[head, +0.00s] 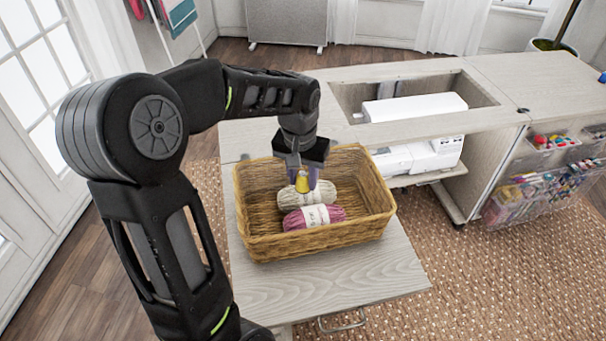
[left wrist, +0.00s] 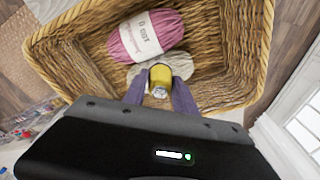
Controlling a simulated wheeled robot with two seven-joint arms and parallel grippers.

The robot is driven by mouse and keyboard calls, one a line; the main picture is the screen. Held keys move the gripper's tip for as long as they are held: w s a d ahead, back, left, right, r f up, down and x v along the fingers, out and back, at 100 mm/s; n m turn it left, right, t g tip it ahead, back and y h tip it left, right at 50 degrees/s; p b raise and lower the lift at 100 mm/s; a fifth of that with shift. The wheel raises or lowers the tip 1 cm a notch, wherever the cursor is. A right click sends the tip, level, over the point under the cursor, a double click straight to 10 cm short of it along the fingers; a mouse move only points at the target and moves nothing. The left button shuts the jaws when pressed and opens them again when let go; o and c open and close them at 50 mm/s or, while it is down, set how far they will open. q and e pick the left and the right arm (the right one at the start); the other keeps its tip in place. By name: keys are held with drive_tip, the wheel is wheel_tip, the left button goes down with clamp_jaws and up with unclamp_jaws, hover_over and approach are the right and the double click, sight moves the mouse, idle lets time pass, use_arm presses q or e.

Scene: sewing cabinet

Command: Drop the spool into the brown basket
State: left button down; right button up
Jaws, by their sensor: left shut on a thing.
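A yellow spool (head: 302,182) is between the fingertips of my left gripper (head: 303,186), which is shut on it. The spool also shows in the left wrist view (left wrist: 160,80), between the two purple-grey fingers (left wrist: 160,94). The brown woven basket (head: 258,245) stands on the wooden cabinet leaf, and its rim shows in the left wrist view (left wrist: 255,60). The gripper holds the spool over the basket's inside. Whether the spool touches the yarn under it, I cannot tell. My right gripper is not in view.
A cream yarn ball (head: 318,197) and a pink yarn ball (head: 330,214) lie in the basket. A white sewing machine (head: 425,155) sits under the cabinet top at the right. The wooden leaf (head: 350,275) is bare in front of the basket.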

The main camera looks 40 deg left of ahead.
sight(301, 177)
use_arm(q)
drive_tip(key=shift+f, duration=0.2)
drive_tip(key=c, duration=0.9)
unclamp_jaws()
drive_tip(key=shift+s+d+r, duration=0.1)
drive_tip(key=shift+s+r, duration=0.05)
drive_tip(key=shift+r, duration=1.15)
drive_tip(key=shift+s+r, duration=0.15)
drive_tip(key=shift+r, duration=1.15)
drive_tip(key=shift+s+d+r, duration=0.1)
drive_tip(key=shift+s+r, duration=0.05)
drive_tip(key=shift+r, duration=1.15)
